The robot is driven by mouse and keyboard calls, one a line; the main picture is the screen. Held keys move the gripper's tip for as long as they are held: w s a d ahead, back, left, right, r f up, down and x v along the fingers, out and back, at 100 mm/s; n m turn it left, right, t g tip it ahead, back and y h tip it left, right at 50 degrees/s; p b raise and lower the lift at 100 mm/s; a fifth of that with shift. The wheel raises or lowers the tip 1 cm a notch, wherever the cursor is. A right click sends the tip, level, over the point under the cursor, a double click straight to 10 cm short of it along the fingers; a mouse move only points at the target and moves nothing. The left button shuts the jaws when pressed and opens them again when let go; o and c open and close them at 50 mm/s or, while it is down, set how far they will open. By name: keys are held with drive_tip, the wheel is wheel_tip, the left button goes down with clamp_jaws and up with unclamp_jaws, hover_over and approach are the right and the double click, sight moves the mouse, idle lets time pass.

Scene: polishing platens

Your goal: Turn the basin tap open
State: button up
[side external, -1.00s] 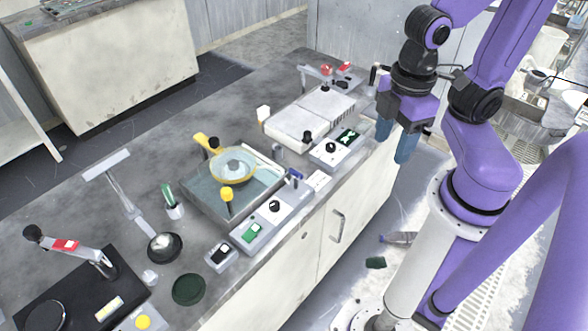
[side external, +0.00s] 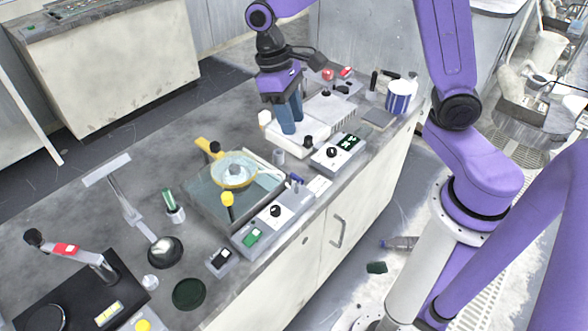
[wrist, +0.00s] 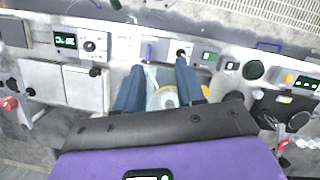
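The basin (side external: 203,205) is a shallow grey-blue tray set in the bench, with a yellow-rimmed round platen (side external: 233,171) inside. A small blue lever (side external: 296,180) at the basin's front right corner looks like the tap. It also shows as a blue strip in the wrist view (wrist: 148,52). My gripper (side external: 293,125) points down above the white-lidded unit behind and right of the basin, apart from the lever. In the wrist view its blue fingers (wrist: 160,68) are spread with nothing between them, partly hiding the basin.
Control boxes with black knobs (side external: 275,210) and (side external: 331,152) line the front edge. The white-lidded unit (side external: 285,136) has an upright black knob. A blue-striped container (side external: 398,97) stands at the far right. A lever-armed black machine (side external: 120,283) is at left.

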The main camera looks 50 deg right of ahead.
sight(296, 176)
drive_tip(key=w+d+f+m+g, duration=0.2)
drive_tip(key=w+d+f+m, duration=0.2)
drive_tip(key=w, duration=0.5)
drive_tip(key=shift+y, duration=0.4)
drive_tip(key=x, duration=1.7)
drive_tip(key=shift+a+f, duration=0.2)
drive_tip(key=shift+a, duration=0.05)
clamp_jaws()
